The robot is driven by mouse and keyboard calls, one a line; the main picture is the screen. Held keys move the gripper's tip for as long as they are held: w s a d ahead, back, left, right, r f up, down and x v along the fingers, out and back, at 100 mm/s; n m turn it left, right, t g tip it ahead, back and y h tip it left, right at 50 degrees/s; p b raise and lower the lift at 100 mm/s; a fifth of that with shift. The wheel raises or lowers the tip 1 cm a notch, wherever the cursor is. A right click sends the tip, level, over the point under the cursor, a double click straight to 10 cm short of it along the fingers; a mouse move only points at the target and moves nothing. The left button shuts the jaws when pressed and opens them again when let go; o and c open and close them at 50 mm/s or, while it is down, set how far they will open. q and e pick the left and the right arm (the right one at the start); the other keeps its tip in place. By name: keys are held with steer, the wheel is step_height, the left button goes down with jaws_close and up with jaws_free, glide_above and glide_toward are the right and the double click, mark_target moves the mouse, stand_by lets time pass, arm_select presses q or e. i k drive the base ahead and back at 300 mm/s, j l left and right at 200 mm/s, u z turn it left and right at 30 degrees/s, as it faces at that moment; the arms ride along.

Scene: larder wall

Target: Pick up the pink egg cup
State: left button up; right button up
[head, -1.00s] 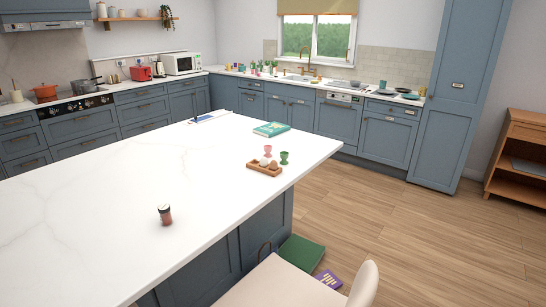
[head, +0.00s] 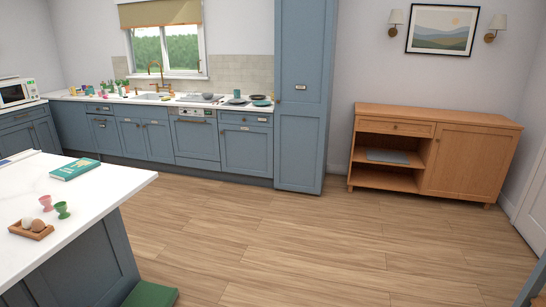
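The pink egg cup (head: 46,202) stands upright on the white island top (head: 96,202) at the left of the head view. A green egg cup (head: 62,210) stands just to its right. A wooden egg tray (head: 31,231) with eggs in it sits in front of the pink cup. Neither of my grippers shows in this view.
A teal book (head: 75,169) lies near the island's far corner. A green box-like thing (head: 150,294) is on the floor by the island. Wooden floor (head: 270,240) is open to the right, up to a wooden sideboard (head: 480,160) and the blue cabinets (head: 245,150).

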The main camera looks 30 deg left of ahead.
mark_target(47, 204)
steer(key=i+u, duration=0.35)
steer(key=i, duration=0.2)
steer(key=i+l+u, duration=0.15)
steer(key=i+u, duration=0.2)
steer(key=i, duration=0.15)
steer(key=i+l+u, duration=0.35)
steer(key=i, duration=0.15)
steer(key=i+u, duration=0.2)
steer(key=u, duration=0.2)
steer(key=i+u, duration=0.2)
steer(key=u, duration=0.25)
steer(key=i+l+u, duration=0.1)
steer(key=u, duration=0.3)
steer(key=i+l+u, duration=0.15)
steer(key=u, duration=0.3)
steer(key=i+l+u, duration=0.2)
steer(key=u, duration=0.2)
steer(key=i+l+u, duration=0.1)
steer(key=l+u, duration=0.2)
steer(key=u, duration=0.15)
